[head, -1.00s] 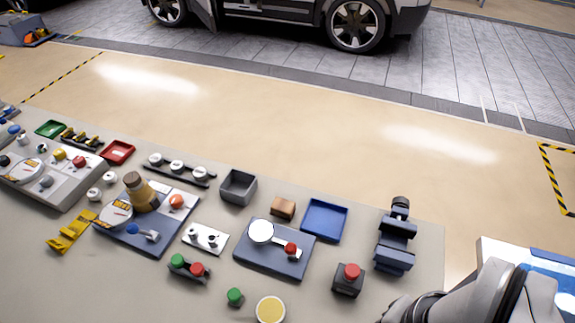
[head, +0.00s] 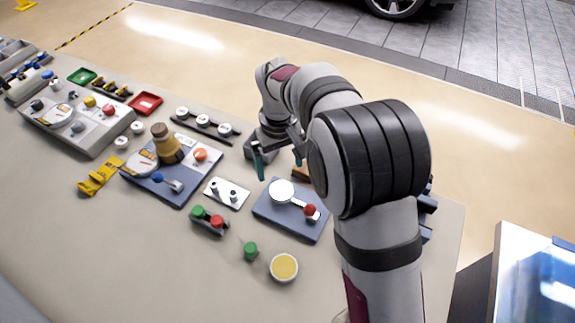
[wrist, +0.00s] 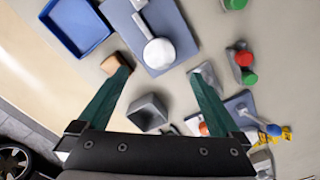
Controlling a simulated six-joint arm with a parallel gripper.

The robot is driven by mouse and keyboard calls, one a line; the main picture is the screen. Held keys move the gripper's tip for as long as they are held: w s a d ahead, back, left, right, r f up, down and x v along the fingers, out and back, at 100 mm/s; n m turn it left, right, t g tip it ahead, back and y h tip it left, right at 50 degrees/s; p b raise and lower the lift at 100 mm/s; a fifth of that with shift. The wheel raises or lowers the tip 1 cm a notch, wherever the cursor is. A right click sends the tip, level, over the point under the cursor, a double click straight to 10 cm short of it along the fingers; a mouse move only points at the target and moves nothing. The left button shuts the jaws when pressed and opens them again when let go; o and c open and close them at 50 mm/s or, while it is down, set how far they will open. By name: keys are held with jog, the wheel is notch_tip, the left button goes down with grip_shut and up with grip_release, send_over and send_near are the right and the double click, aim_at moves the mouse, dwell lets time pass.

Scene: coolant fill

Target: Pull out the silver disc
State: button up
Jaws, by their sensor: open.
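The silver disc (head: 281,191) lies flat on a blue-grey plate (head: 284,226), and a pale bar beside it runs to a red knob (head: 310,210). In the wrist view the disc (wrist: 159,52) is just past and between the fingertips, with the bar leading away from it. My gripper (head: 279,163) is open and empty, pointing down above the bench just behind the disc. Its two green fingers are spread wide in the wrist view (wrist: 163,73). Neither finger visibly touches the disc. My arm hides the area right of the plate in the head view.
A wooden block (wrist: 116,63) and a blue tray (wrist: 78,27) are left of the plate in the wrist view, and a grey open box (wrist: 149,113) is close below. A small white plate with pegs (head: 227,194) and a red-green button unit (head: 209,220) stand nearby.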

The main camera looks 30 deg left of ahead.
aim_at(282, 190)
notch_tip(282, 190, down, 11)
jog(key=shift+r, duration=0.1)
jog(key=c, duration=1.4)
jog(key=o, duration=0.8)
jog(key=c, duration=0.4)
jog(key=shift+r, duration=0.35)
jog(key=shift+r, duration=2.15)
